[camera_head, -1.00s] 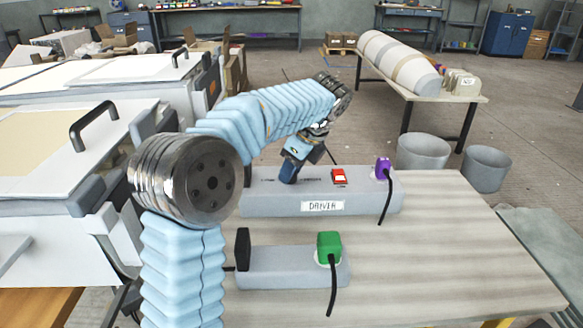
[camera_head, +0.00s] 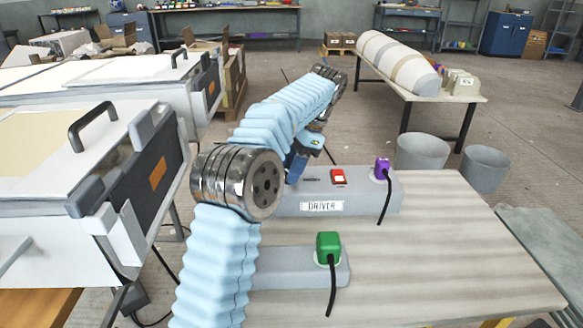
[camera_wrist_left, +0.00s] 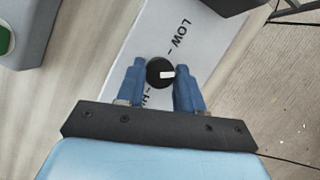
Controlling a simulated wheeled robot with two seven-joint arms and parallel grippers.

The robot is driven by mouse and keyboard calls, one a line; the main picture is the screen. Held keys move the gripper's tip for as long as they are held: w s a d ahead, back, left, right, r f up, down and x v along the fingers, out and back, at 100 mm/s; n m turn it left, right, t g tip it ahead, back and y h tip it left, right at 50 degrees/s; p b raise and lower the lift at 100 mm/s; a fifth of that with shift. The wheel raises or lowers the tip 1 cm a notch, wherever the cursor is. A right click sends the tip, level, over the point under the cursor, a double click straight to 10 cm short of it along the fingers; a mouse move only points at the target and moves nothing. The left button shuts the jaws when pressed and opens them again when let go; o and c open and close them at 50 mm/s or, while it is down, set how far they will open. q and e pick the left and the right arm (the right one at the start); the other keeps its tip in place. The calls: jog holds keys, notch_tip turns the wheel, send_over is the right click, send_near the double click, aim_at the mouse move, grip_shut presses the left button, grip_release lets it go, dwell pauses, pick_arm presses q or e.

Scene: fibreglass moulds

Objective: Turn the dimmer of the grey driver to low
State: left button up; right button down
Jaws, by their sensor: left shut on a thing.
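The grey driver (camera_head: 372,202) is a long box labelled DRIVER at the back of the table, partly behind my left arm. In the left wrist view its top (camera_wrist_left: 172,25) shows LOW above the dimmer and a partly hidden label, seemingly HIGH, below. The dimmer (camera_wrist_left: 156,68) is a round black knob with a white mark pointing right in that view. My left gripper (camera_head: 292,172) is at the driver's top, its blue fingers (camera_wrist_left: 160,76) shut on the knob from both sides. The knob is hidden in the head view. My right gripper is not in view.
A red switch (camera_head: 338,176) and a purple plug (camera_head: 382,168) with a black cable sit on the driver. A second grey box (camera_head: 290,276) with a green plug (camera_head: 328,246) lies in front. White moulding equipment (camera_head: 60,240) stands left. The table's right side (camera_head: 450,240) is clear.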

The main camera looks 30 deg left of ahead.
pick_arm(q)
jog(key=shift+w+n+g+h, duration=0.1)
jog(key=shift+n+g+h, duration=0.35)
jog(key=shift+n, duration=1.25)
jog(key=shift+a+n+h, duration=0.1)
jog(key=shift+n+h, duration=0.15)
jog(key=shift+n, duration=0.05)
jog(key=o, duration=1)
